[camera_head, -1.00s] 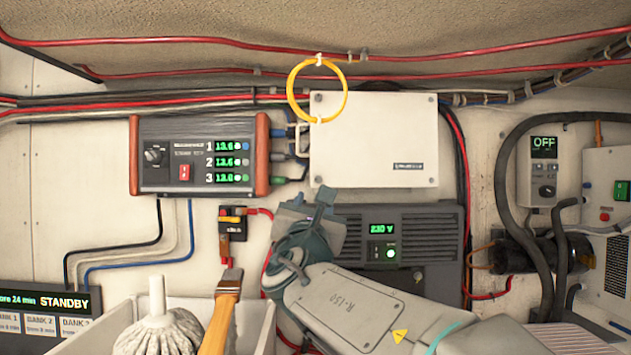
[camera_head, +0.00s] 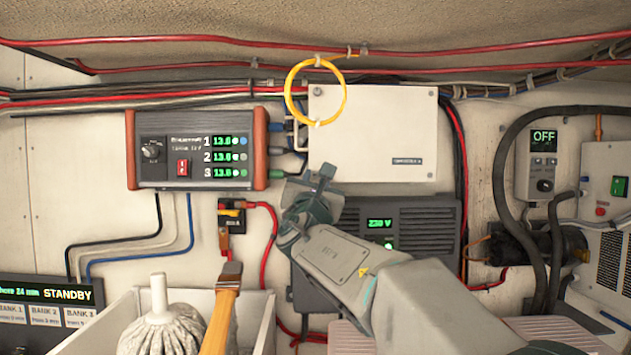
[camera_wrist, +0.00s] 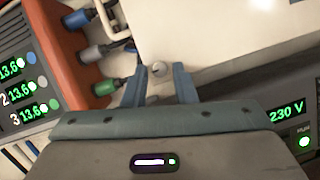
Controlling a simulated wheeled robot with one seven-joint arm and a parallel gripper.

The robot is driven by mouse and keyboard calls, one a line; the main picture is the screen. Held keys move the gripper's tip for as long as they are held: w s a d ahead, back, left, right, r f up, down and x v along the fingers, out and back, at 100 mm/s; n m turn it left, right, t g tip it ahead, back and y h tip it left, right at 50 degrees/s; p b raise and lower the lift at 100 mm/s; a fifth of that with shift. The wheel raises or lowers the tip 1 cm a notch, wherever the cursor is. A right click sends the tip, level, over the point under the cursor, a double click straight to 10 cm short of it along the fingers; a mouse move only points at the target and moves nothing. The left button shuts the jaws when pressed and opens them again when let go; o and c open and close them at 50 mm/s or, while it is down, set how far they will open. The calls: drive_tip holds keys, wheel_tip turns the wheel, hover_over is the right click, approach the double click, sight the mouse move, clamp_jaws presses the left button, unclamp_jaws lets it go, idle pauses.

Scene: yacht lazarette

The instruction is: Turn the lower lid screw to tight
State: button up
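The white junction box lid (camera_head: 370,130) is on the wall at the upper middle. Its lower left screw (camera_wrist: 158,70) shows in the wrist view as a small round grey head near the lid's corner. An upper screw (camera_head: 317,92) shows at the lid's top left. My gripper (camera_head: 322,175) is at the lid's lower left corner and hides the lower screw in the head view. In the wrist view my gripper (camera_wrist: 159,80) is open, one blue-grey finger on each side of the screw, with a gap to it. I cannot tell whether the fingertips reach the screw's depth.
A yellow cable loop (camera_head: 316,92) hangs over the lid's upper left. Cable plugs (camera_wrist: 100,52) stand close left of my fingers, beside the charger (camera_head: 197,150). The 230 V inverter (camera_head: 425,240) is just below. A bin (camera_head: 258,315) holds a mop and a wooden handle.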

clamp_jaws()
drive_tip(key=shift+m, duration=0.5)
drive_tip(key=m+h, duration=0.1)
drive_tip(key=m, duration=0.1)
drive_tip(key=m+h+b, duration=0.1)
drive_tip(key=shift+a+m+g, duration=0.2)
drive_tip(key=shift+m+g, duration=0.2)
drive_tip(key=m+g+h, duration=0.1)
drive_tip(key=m, duration=0.2)
drive_tip(key=m+h, duration=0.1)
drive_tip(key=m, duration=0.1)
drive_tip(key=shift+a+r+m+g+b, duration=0.15)
drive_tip(key=shift+r+m+g+b, duration=0.05)
drive_tip(key=shift+m+g+b, duration=0.2)
drive_tip(key=m, duration=0.2)
drive_tip(key=m+g+p, duration=0.1)
drive_tip(key=m, duration=0.1)
drive_tip(key=m+g, duration=0.1)
drive_tip(key=shift+a+r+m+h, duration=0.1)
drive_tip(key=shift+r+m+h, duration=0.2)
drive_tip(key=shift+r+m, duration=0.1)
drive_tip(key=shift+r+m+g+p, duration=0.1)
drive_tip(key=shift+m+g+p, duration=0.85)
drive_tip(key=shift+m, duration=1.15)
drive_tip(key=shift+y, duration=0.5)
